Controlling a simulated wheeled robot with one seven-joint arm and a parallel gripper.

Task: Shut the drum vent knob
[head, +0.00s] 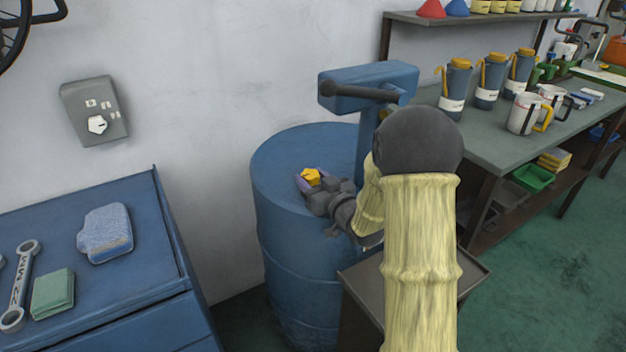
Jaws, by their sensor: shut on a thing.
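The drum vent knob is a small yellow knob (311,177) on top of the blue drum (310,262), near the middle of the lid. My gripper (308,182) reaches in from the right, low over the lid, and is shut on the knob. Purple-grey fingers show around it. The knob's lower part and its seat on the lid are hidden by the fingers. My sleeved arm covers the drum's right side.
A blue cabinet top (60,225) with a sponge and wrench stands left. A bench (455,135) with several jugs stands right. A brown tray (472,278) lies below my arm.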

